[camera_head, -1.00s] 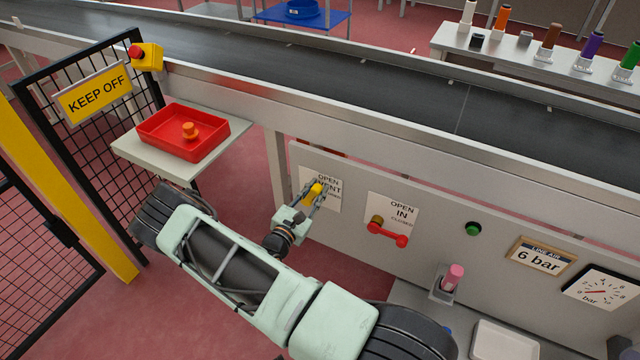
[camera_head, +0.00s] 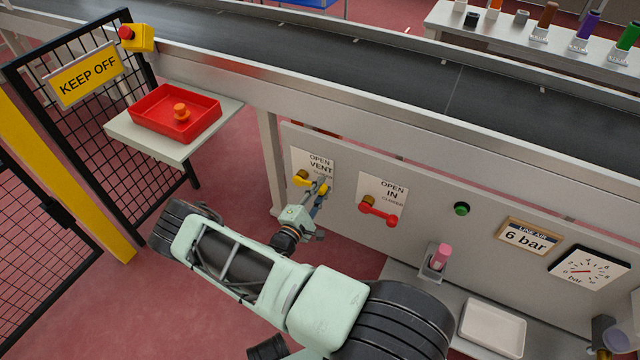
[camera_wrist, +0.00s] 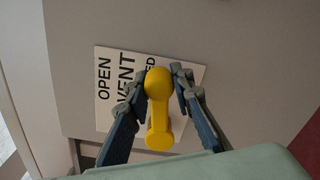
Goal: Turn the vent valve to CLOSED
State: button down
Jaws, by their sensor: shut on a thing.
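The yellow vent valve handle (camera_head: 303,181) is on the grey panel, over the lower part of its white OPEN / VENT / CLOSED plate (camera_head: 318,160). It points right and slightly down from its hub, on the side of the partly covered CLOSED word. My gripper (camera_head: 325,187) is shut on the handle's outer knob. In the wrist view the handle (camera_wrist: 158,110) stands upright in the picture, its round knob between the two fingers of my gripper (camera_wrist: 160,78). The plate (camera_wrist: 190,78) lies behind it, its text turned sideways.
A red-handled IN valve (camera_head: 378,212) is close on the right, also pointing right. Further right are a green button (camera_head: 461,209), a 6 bar sign (camera_head: 528,237) and a gauge (camera_head: 588,270). A shelf with a red tray (camera_head: 150,121) stands left. The conveyor (camera_head: 400,70) runs above.

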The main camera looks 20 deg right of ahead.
jog(key=shift+f+m, duration=0.95)
jog(key=shift+m, duration=0.15)
jog(key=c, duration=1.7)
grip_release()
jog(key=shift+o, duration=0.2)
jog(key=v, duration=1.2)
